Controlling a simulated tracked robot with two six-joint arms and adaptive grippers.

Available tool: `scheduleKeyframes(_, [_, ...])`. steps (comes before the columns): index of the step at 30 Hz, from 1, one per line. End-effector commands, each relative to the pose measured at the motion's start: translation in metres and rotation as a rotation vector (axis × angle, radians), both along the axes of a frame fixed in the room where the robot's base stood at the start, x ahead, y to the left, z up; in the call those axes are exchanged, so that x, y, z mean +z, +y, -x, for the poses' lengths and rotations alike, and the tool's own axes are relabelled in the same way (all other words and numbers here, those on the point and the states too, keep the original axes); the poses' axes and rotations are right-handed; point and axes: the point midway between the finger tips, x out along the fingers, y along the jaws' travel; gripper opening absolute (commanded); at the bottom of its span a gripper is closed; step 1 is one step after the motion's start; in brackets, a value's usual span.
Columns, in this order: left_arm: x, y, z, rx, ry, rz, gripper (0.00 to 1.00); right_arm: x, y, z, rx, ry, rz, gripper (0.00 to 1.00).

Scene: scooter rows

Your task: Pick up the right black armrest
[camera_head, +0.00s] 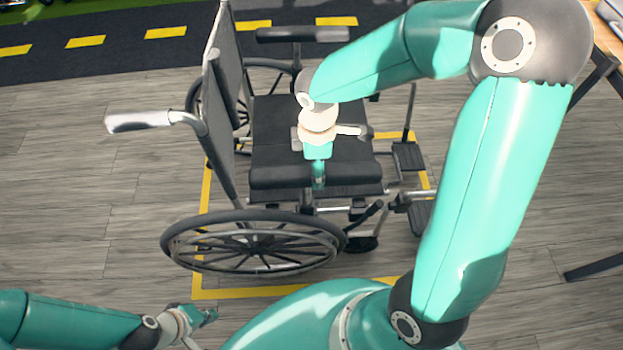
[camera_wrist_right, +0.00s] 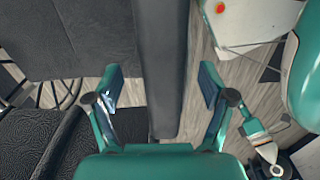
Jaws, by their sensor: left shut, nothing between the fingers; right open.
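The wheelchair's near black armrest (camera_head: 278,177) is a long dark pad along the near side of the seat. In the right wrist view the armrest (camera_wrist_right: 170,50) runs as a dark bar between the two fingers. My right gripper (camera_head: 318,182) is over this armrest, and its open fingers (camera_wrist_right: 160,88) lie on either side of the bar with gaps. How far the fingers reach down beside it is unclear. My left gripper (camera_head: 203,316) is shut and empty at the lower left, away from the armrest.
The far armrest (camera_head: 303,34) is across the black seat (camera_head: 280,120). The backrest (camera_head: 226,80) and push handle (camera_head: 140,121) are at left. A large wheel (camera_head: 253,243) stands below the near side. Yellow floor lines (camera_head: 240,293) surround the chair. Open floor lies left.

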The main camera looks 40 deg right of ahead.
Motion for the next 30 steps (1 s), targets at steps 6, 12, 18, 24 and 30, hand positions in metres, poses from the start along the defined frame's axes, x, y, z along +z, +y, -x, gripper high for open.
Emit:
scheduleKeyframes(6, [-0.004,0.0,0.0,0.0,0.0,0.0,0.0,-0.018,0.002,0.0,0.0,0.004,0.0,0.81])
scheduleKeyframes(12, [-0.01,0.0,0.0,0.0,0.0,0.0,0.0,-0.047,0.003,0.0,0.0,0.004,0.0,0.81])
scheduleKeyframes(18, [-0.011,0.0,0.0,0.0,0.0,0.0,0.0,-0.055,0.004,-0.001,-0.001,0.0,0.0,0.81])
scheduleKeyframes(24, [-0.01,0.0,0.0,0.0,0.0,0.0,0.0,-0.054,0.003,-0.001,-0.001,0.0,0.0,0.73])
scheduleKeyframes(30, [-0.01,0.0,0.0,0.0,0.0,0.0,0.0,-0.054,0.003,-0.001,-0.002,0.0,0.0,0.4])
